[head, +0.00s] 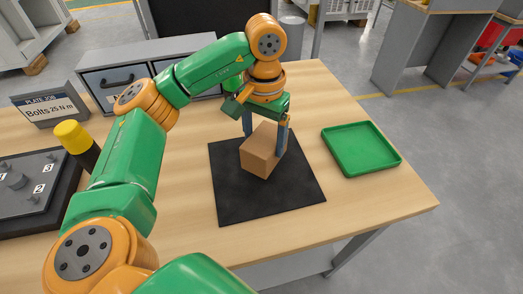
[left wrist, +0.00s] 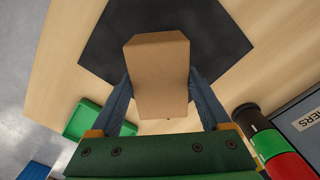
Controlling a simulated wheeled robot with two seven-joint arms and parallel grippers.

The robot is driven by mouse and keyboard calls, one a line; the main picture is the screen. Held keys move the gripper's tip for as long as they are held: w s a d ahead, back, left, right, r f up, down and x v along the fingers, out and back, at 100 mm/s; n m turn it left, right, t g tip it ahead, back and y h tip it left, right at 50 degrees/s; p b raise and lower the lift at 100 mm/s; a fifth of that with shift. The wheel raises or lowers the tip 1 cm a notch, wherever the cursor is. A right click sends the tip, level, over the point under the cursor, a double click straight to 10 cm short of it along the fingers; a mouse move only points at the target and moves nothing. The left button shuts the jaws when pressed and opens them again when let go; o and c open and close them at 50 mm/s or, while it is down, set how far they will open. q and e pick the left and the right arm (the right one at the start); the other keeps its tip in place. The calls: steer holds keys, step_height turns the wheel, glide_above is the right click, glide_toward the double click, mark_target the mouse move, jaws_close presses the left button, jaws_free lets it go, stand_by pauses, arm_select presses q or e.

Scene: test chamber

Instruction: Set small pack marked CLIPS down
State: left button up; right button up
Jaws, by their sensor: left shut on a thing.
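A plain brown cardboard pack (head: 260,158) is held between the two blue fingers of my left gripper (head: 265,138). No CLIPS marking shows on the faces I see. The pack is tilted and sits over the black mat (head: 230,200); I cannot tell whether its lower edge touches the mat. In the left wrist view the pack (left wrist: 162,70) fills the gap between the fingers (left wrist: 162,95), with the mat (left wrist: 105,50) beyond it. My right gripper is not in view.
A green tray (head: 362,148) lies right of the mat. A grey drawer unit (head: 115,80) and a "Bolts 25 N m" sign (head: 50,106) stand behind. A numbered plate (head: 30,185) and a yellow-capped tool (head: 72,134) are left. Bare wood shows at the front right.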

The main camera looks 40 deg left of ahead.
arm_select(q)
steer(key=f, duration=0.3)
steer(key=shift+a, duration=0.35)
steer(key=shift+s+f, duration=0.2)
steer(key=shift+f, duration=0.1)
steer(key=shift+w+f, duration=0.1)
steer(key=o, duration=1.3)
